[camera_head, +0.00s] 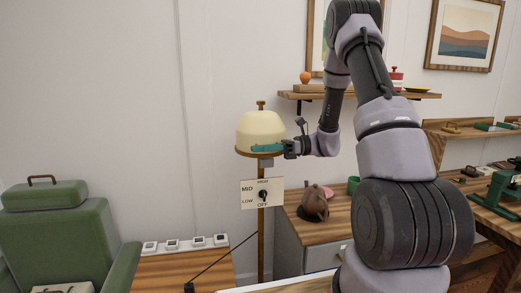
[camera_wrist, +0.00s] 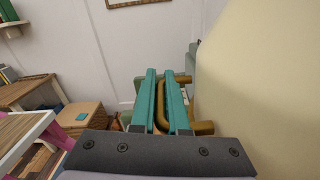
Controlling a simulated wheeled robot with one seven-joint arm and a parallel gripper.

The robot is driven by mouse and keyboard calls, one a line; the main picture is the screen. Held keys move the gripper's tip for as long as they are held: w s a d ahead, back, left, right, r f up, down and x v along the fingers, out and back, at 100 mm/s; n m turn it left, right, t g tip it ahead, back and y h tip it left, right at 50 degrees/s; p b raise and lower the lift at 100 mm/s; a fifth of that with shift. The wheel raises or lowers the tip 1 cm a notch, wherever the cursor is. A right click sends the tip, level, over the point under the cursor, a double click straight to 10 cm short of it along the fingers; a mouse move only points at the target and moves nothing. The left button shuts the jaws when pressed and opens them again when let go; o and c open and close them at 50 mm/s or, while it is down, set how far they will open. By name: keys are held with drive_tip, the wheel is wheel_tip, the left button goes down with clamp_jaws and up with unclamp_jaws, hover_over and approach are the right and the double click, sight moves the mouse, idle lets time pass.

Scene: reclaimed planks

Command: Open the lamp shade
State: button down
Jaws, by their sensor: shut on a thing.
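The cream, dome-shaped lamp shade (camera_head: 262,127) sits on a brown rim at the top of a thin brass pole, with a small knob on top. It fills the right side of the wrist view (camera_wrist: 265,75) as a pale curved surface. A brass bar handle (camera_wrist: 162,104) sticks out beside the shade. My gripper (camera_head: 258,148) reaches in from the right at the lower front of the shade. In the wrist view its two teal fingers (camera_wrist: 163,74) are shut on the handle's upright bar. The shade looks level in the head view.
A switch plate (camera_head: 262,194) marked HIGH, MID, LOW and OFF is on the pole below the shade. A green armchair (camera_head: 60,235) stands at the left. A cabinet (camera_head: 325,232) with a brown teapot (camera_head: 314,203) stands right of the pole. A wall shelf (camera_head: 360,95) is behind my arm.

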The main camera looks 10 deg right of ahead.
sight(257, 125)
drive_tip(key=shift+w+r, duration=0.1)
drive_tip(key=shift+r, duration=0.35)
drive_tip(key=w+r+m, duration=0.1)
drive_tip(key=r+m, duration=0.1)
drive_tip(key=r, duration=0.1)
drive_tip(key=w+r+m, duration=0.2)
drive_tip(key=r, duration=0.2)
drive_tip(key=w+r+m, duration=0.2)
drive_tip(key=r, duration=0.1)
drive_tip(key=shift+w+r+m, duration=0.15)
drive_tip(key=shift+r+m, duration=0.15)
drive_tip(key=shift+r, duration=0.1)
drive_tip(key=w+r+m, duration=0.1)
drive_tip(key=w+r, duration=0.1)
drive_tip(key=w, duration=0.1)
drive_tip(key=w+r+m, duration=0.2)
drive_tip(key=w, duration=0.1)
drive_tip(key=w+r+m, duration=0.2)
drive_tip(key=w, duration=0.1)
drive_tip(key=shift+w+r, duration=0.1)
drive_tip(key=shift+w, duration=0.05)
drive_tip(key=shift+w+r, duration=0.25)
drive_tip(key=shift+w, duration=0.65)
